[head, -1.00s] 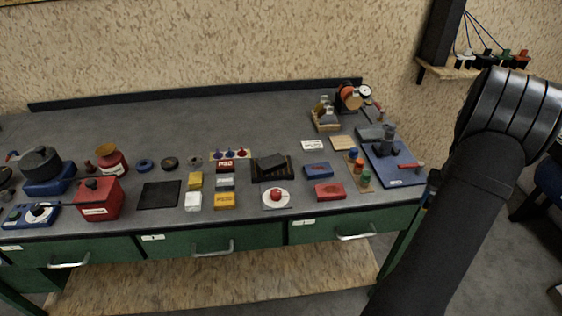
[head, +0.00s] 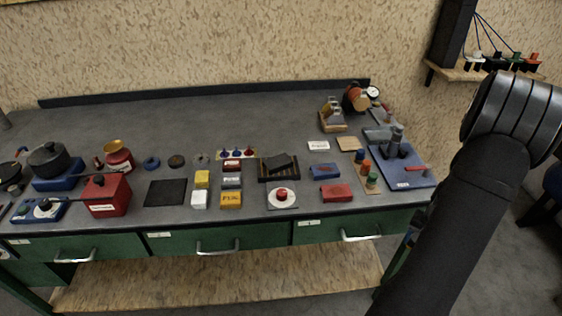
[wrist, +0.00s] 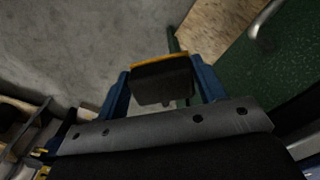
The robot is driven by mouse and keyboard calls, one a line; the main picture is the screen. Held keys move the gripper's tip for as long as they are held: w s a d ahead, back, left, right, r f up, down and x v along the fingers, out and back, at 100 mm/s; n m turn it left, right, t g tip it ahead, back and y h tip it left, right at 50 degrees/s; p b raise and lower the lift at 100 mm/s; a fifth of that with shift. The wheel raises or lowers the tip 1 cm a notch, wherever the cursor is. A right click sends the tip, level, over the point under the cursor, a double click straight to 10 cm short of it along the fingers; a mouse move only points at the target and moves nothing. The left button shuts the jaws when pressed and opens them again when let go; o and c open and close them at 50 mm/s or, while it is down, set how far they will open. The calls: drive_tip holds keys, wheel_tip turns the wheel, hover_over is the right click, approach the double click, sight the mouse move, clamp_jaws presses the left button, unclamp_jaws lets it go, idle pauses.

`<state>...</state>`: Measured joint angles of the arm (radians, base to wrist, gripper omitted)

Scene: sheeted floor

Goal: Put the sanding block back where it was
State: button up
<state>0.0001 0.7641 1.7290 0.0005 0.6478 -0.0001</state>
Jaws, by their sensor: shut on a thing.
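My gripper (wrist: 163,76) shows in the wrist view with its two blue fingers shut on a dark block with an orange-yellow edge (wrist: 160,86), which looks like the sanding block. The block is held clear, with grey floor far below it. In the head view my arm fills the right side, beyond the bench's right end, and hides most of the gripper and the block. A black flat mat (head: 165,192) lies bare on the bench. A dark tray (head: 263,177) on the bench holds a dark, tilted piece (head: 279,161).
The grey bench top (head: 220,115) is clear along the back. Close neighbours include a red tin (head: 107,196), a yellow box (head: 231,200), a white plate with a red knob (head: 282,202), a red block (head: 337,193), small bottles and a blue board (head: 408,182). A green cabinet (wrist: 275,75) is near the gripper.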

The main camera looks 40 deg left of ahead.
drive_tip(key=shift+r, duration=0.1)
